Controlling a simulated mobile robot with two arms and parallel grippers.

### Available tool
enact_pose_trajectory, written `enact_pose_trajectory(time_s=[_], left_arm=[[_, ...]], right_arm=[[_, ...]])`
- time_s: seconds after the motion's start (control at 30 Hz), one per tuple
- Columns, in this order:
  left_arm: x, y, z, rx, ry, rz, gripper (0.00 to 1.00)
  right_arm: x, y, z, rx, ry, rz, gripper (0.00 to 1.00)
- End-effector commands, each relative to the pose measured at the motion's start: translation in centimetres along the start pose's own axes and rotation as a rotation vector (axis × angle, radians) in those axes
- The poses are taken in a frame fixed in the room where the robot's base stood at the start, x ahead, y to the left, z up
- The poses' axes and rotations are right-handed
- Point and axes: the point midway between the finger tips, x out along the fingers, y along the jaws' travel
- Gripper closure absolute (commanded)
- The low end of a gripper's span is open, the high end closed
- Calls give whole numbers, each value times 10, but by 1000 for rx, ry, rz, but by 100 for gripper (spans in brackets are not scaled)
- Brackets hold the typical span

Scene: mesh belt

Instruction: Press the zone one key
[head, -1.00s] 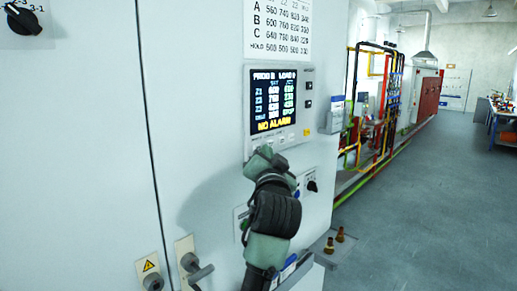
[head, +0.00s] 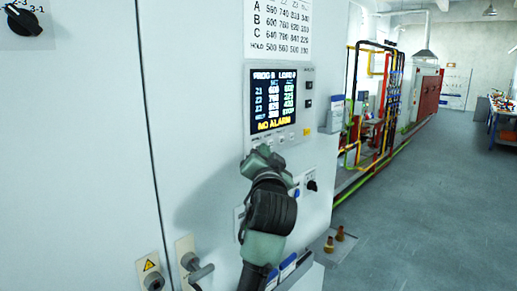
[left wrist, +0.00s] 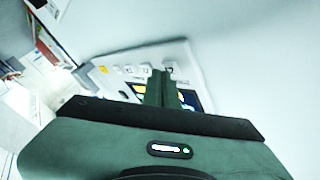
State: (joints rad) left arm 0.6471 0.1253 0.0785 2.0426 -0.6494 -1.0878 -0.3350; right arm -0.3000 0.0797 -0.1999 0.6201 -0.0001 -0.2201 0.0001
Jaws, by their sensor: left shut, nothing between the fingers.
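A control panel (head: 250,100) with a lit screen (head: 274,98) is on the pale cabinet front. The screen reads PROG and LOAD at the top, rows labelled Z1, Z2 and Z3, and NO ALARM in yellow below. A row of small keys (head: 280,138) runs under the screen; their labels are too small to read. My left gripper (head: 260,154) is shut and empty, its tips at the left part of this row and partly covering it. In the left wrist view the fingers (left wrist: 161,86) point at the panel (left wrist: 190,50). Contact with a key cannot be told.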

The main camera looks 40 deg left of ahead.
Motion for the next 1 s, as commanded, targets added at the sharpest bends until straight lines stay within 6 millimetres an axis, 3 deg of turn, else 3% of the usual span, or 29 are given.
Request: enact_pose_trajectory(time_s=[0.47, 1.0], left_arm=[[2, -1, 2, 0, -2, -1, 100], [-10, 7, -6, 0, -2, -1, 100]], right_arm=[[-1, 0, 0, 0, 0, 0, 67], [-2, 0, 0, 0, 0, 0, 67]])
